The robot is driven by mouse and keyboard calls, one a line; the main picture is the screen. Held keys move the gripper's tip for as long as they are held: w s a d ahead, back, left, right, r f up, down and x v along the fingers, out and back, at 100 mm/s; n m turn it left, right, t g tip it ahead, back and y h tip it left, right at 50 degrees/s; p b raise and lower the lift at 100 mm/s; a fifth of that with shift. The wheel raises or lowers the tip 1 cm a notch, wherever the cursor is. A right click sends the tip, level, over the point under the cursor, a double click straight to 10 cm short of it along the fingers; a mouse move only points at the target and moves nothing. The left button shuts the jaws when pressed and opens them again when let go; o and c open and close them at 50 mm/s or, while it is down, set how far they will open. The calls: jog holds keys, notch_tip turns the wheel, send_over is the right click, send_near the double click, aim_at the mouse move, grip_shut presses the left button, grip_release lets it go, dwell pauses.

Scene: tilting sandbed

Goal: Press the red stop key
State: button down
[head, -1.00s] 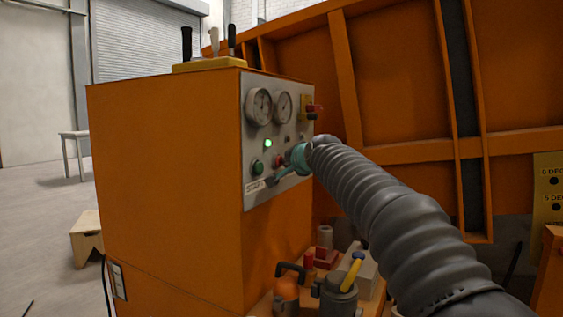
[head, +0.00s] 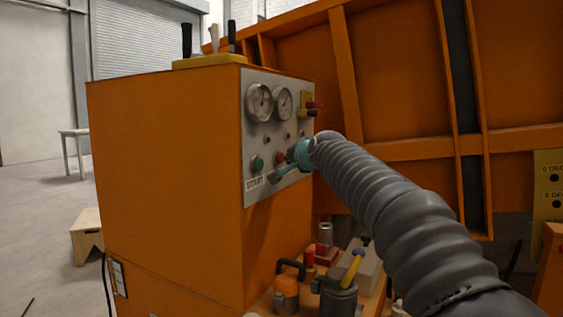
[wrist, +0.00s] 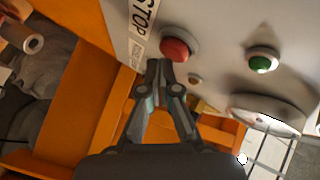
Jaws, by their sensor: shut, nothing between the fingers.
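The red stop key (head: 280,158) is a round button on the grey control panel (head: 293,138). In the wrist view the red key (wrist: 176,50) stands beside a white label reading STOP (wrist: 146,18). My gripper (wrist: 162,70) is shut and empty, its tips right at the near edge of the red key. I cannot tell whether they touch it. In the head view my gripper (head: 275,177) is at the panel's lower part, partly hidden by my wrist. A green lamp (head: 267,140) on the panel is dark; it also shows in the wrist view (wrist: 262,63).
A green start key (head: 257,164) is left of the red key. Two gauges (head: 260,103) sit above. Levers (head: 231,38) top the orange cabinet (head: 165,190). The orange sandbed (head: 400,95) rises behind.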

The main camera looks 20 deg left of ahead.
jog(key=shift+d, duration=0.4)
jog(key=shift+s+d+b, duration=0.2)
jog(key=shift+d+b, duration=1.6)
jog(key=shift+d, duration=0.7)
